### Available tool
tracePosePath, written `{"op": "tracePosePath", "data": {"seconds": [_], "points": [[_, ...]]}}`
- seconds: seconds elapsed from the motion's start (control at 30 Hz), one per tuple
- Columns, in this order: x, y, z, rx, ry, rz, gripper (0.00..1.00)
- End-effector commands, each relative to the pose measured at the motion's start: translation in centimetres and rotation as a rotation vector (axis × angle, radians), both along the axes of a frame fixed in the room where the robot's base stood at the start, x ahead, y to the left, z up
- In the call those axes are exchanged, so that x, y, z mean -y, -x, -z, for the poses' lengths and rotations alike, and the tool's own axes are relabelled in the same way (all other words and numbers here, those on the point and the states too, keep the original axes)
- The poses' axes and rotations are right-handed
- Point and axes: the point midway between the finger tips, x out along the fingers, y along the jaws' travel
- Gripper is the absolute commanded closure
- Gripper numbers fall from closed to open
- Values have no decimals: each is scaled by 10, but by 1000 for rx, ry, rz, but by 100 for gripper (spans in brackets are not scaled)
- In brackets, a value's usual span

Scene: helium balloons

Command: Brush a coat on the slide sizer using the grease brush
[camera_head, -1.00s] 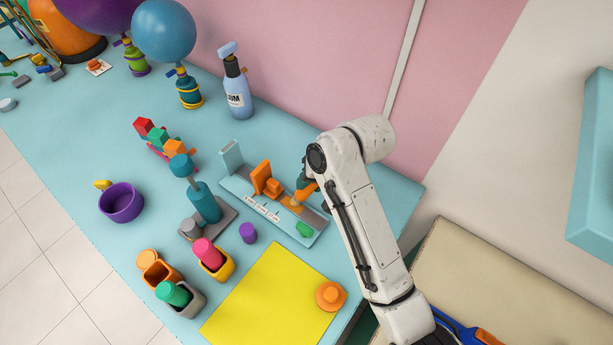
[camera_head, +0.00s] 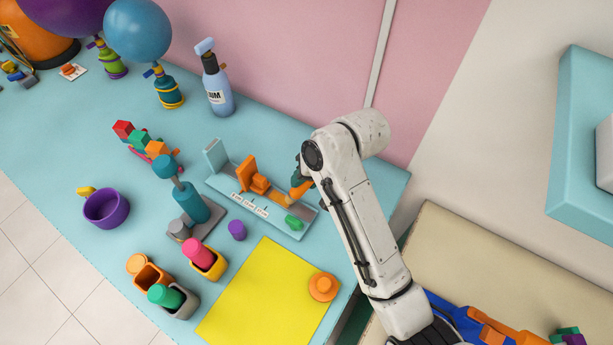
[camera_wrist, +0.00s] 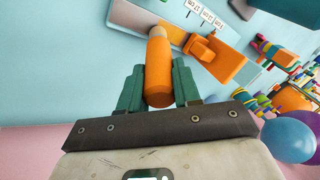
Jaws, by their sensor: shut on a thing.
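The slide sizer (camera_head: 222,184) is a long light-blue board with a white marked scale, an upright end plate and an orange slider (camera_head: 247,172). A green piece sits at its right end. My gripper (camera_wrist: 158,82) is shut on the grease brush (camera_wrist: 158,62), its teal fingers on both sides of the orange handle. In the head view the brush (camera_head: 302,189) slants down to the right half of the board. In the wrist view its pale tip overlaps the board, beside the slider (camera_wrist: 222,58); I cannot tell whether it touches. My arm partly hides the gripper in the head view.
A yellow mat (camera_head: 262,300) with an orange knobbed disc (camera_head: 322,287) lies in front. A teal bottle-like device (camera_head: 190,205), a purple piece (camera_head: 237,230) and cups (camera_head: 207,260) stand to the left. A spray bottle (camera_head: 217,88) and balloons (camera_head: 150,42) stand behind.

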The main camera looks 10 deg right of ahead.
Motion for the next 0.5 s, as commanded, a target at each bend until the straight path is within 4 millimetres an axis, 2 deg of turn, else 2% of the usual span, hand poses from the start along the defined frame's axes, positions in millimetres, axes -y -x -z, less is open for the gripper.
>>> {"op": "tracePosePath", "data": {"seconds": [0.5], "points": [[-18,-18,0,-1,0,-1,100]]}}
